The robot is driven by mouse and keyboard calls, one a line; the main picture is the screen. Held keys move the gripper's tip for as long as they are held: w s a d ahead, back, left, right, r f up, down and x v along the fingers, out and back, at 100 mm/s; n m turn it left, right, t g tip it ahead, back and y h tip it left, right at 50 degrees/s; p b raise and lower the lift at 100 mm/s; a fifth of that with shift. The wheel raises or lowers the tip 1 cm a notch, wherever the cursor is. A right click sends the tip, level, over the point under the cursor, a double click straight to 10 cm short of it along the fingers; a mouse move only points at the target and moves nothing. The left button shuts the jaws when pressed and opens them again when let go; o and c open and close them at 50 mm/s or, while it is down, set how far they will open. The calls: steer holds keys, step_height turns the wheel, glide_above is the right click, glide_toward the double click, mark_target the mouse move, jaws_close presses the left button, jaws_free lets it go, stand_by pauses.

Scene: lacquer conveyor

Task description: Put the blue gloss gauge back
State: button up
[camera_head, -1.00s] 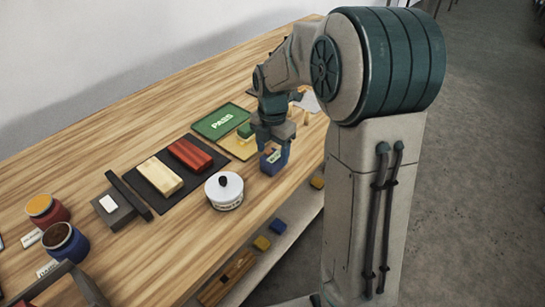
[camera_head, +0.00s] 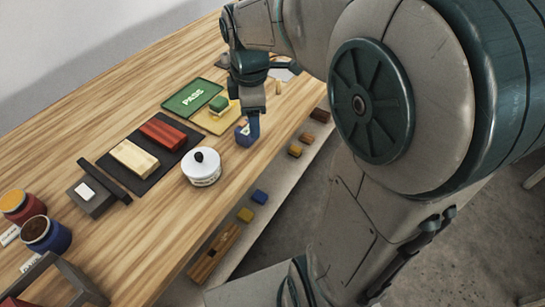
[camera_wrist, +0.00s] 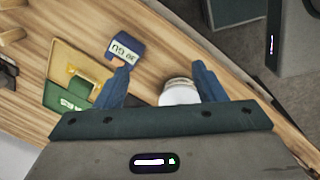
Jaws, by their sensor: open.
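The blue gloss gauge (camera_head: 243,136) is a small blue block on the wooden table near its right edge, right of the white lidded pot. In the wrist view the gauge (camera_wrist: 125,47) shows a white label reading something like "20 GU". My gripper (camera_head: 250,122) is just above and beside it, with a blue finger against or very near its right side; I cannot tell whether they touch. In the wrist view the two blue fingers (camera_wrist: 163,80) are spread wide. The gauge lies past the tip of the left finger, not between them.
The white pot (camera_head: 202,170) stands close by. A dark mat holds a red block (camera_head: 162,132) and a cream block (camera_head: 134,158). A lower shelf holds small blocks.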

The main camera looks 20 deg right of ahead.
steer(key=s+f+m+t, duration=0.1)
steer(key=s+f+m, duration=0.2)
steer(key=s+m, duration=0.9)
steer(key=m, duration=0.3)
steer(key=shift+s+t, duration=0.15)
steer(key=shift+t, duration=0.15)
steer(key=p+v, duration=0.2)
steer(key=v, duration=0.1)
steer(key=shift+w+d+r+p, duration=0.15)
steer(key=shift+w+p, duration=0.2)
steer(key=shift+p, duration=0.05)
